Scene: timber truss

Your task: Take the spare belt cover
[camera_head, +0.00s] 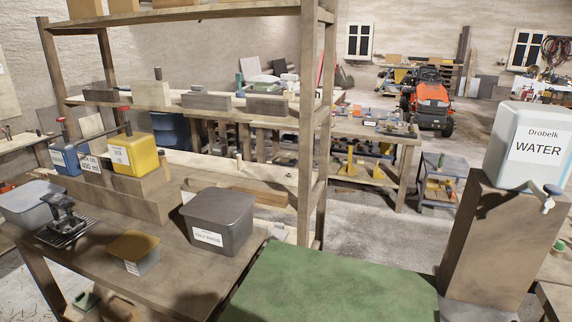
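I cannot pick out a belt cover for certain in the head view. A dark grey lidded box (219,219) with a white label stands on the wooden bench (185,262) at the left; its label is too small to read surely. A small tub with a mustard-yellow lid (133,246) and a white label stands to its left. A pale grey bin (27,203) is at the bench's left end. Neither of my grippers shows in this view.
A wooden shelf rack (308,150) rises behind the bench. Yellow (134,155) and blue (67,160) containers sit on a wooden block. A green surface (325,289) fills the front middle. A water container (529,146) stands on a wooden pedestal (495,240). An orange mower (432,97) is far back.

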